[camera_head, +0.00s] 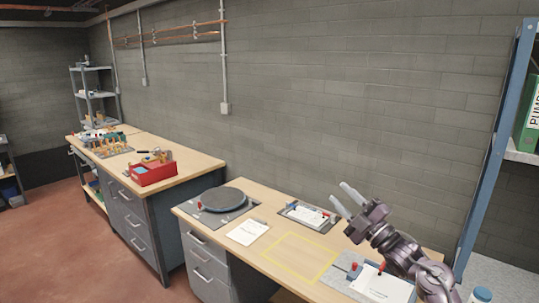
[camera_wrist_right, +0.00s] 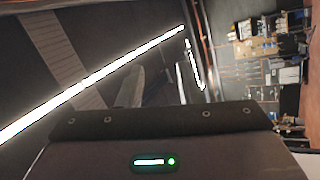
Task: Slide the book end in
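I cannot make out a book end in either view. A green binder (camera_head: 531,118) with lettering on its spine stands on the shelf (camera_head: 522,156) of the blue-framed rack (camera_head: 490,165) at the right edge, cut off by the picture. My right gripper (camera_head: 345,200) is raised over the near workbench, left of the rack and well apart from the binder. Its two fingers are spread, with nothing seen between them. The right wrist view shows ceiling lights and a distant area, with no book end. My left gripper is not in view.
The near workbench (camera_head: 262,215) holds a round dark disc (camera_head: 223,199), a paper sheet (camera_head: 247,232), a clipboard tray (camera_head: 308,215) and a yellow-outlined area (camera_head: 300,258). A red bin (camera_head: 155,175) stands on the farther bench. Open floor (camera_head: 60,245) lies at left.

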